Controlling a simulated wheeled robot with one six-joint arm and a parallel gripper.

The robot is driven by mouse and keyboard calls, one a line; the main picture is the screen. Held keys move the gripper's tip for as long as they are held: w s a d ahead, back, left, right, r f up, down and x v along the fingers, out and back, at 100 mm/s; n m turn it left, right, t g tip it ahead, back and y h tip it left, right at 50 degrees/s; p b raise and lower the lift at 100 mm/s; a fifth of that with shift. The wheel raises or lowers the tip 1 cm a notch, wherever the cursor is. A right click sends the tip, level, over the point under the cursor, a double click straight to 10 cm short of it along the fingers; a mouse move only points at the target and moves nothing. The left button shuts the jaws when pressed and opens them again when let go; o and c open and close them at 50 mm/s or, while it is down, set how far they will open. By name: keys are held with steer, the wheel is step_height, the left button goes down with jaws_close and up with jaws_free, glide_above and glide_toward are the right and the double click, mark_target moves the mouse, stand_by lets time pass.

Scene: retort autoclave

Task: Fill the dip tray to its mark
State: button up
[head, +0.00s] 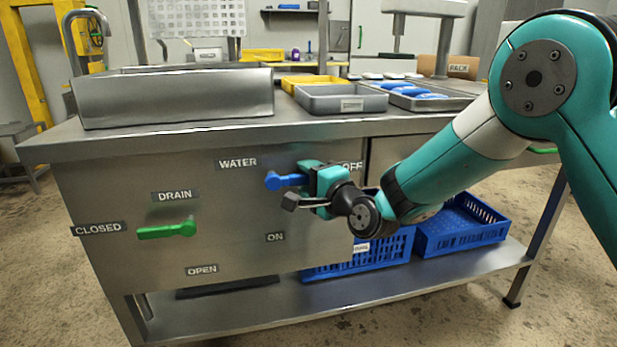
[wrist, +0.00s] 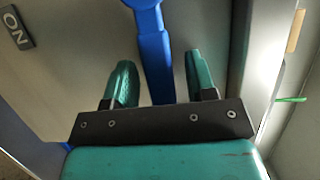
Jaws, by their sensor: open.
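The blue WATER lever (head: 284,181) is on the steel front panel and points right, toward the OFF label (head: 351,166). My gripper (head: 301,184) is open at this lever. In the wrist view the blue lever (wrist: 152,50) runs between the two open fingers (wrist: 161,82), with gaps on both sides. The green DRAIN lever (head: 167,230) points left toward CLOSED (head: 98,229). A raised steel basin wall (head: 175,97) stands at the left of the counter near a curved tap (head: 82,20). I cannot tell for sure which vessel is the dip tray; the basin's inside, water level and mark are hidden.
A grey labelled tray (head: 342,104) and a steel tray (head: 452,101) with blue packs stand on the counter at right. Blue crates (head: 462,226) sit on the lower shelf beneath my arm. The ON label (head: 275,237) is below the WATER lever.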

jaws_close()
steer(key=shift+f, duration=0.15)
steer(key=shift+f+m+b, duration=0.3)
steer(key=shift+f+m, duration=0.1)
steer(key=shift+m, duration=0.2)
steer(key=shift+s+a+f+m+t+p, duration=0.1)
steer(key=shift+a+f+m+t+p, duration=0.2)
steer(key=shift+f+m+t, duration=0.7)
steer(key=shift+s+a+f+m+t+p, duration=0.1)
steer(key=shift+a+f+m+t+p, duration=0.2)
steer(key=shift+m, duration=1.35)
steer(key=shift+s+a+f+m+t+p, duration=0.1)
steer(key=shift+a+f+m+t, duration=0.45)
steer(key=shift+m, duration=0.8)
steer(key=shift+d+f, duration=0.1)
steer(key=shift+f, duration=0.05)
